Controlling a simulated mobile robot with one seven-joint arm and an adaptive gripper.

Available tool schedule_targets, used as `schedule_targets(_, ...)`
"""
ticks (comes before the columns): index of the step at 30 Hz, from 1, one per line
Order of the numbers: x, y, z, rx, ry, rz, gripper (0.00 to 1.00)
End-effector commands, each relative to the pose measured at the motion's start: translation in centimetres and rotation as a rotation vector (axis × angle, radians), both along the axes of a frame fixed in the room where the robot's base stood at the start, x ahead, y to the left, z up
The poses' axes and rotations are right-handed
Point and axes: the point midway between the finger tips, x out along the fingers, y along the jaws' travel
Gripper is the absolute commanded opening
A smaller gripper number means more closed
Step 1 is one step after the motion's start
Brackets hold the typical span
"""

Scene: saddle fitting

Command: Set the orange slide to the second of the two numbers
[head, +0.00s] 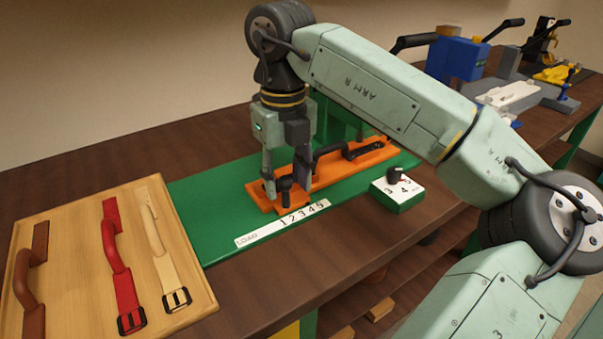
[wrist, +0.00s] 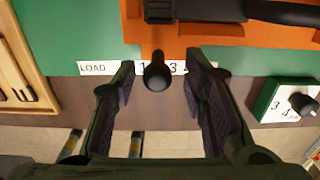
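The orange slide (head: 372,166) lies on a green base plate (head: 215,205). It has a black handle, and a black knob (head: 285,189) stands on its front tab. A white strip (head: 262,236) marked LOAD and 1 2 3 4 5 lies before it. In the wrist view the knob (wrist: 157,74) hides a number between 1 and 3. My gripper (head: 286,184) is open, with its fingers down on either side of the knob; gaps show in the wrist view (wrist: 158,82). A green block with a white top (head: 404,196) shows 3 and 4 and has a black knob.
A wooden board (head: 75,255) with brown, red and cream straps lies at the left. Blue, grey and yellow devices (head: 462,58) stand at the back right. The bench's front edge runs close before the strip, and the block sits right of the strip.

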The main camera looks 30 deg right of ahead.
Motion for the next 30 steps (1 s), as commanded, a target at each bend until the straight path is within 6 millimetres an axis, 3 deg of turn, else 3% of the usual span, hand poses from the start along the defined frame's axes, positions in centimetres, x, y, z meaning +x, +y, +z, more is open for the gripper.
schedule_targets(16, 0.0, 0.0, 4.7, 0.0, -0.001, 0.0, 0.4)
schedule_targets(30, 0.0, 0.0, 4.9, 0.0, 0.0, 0.0, 0.4)
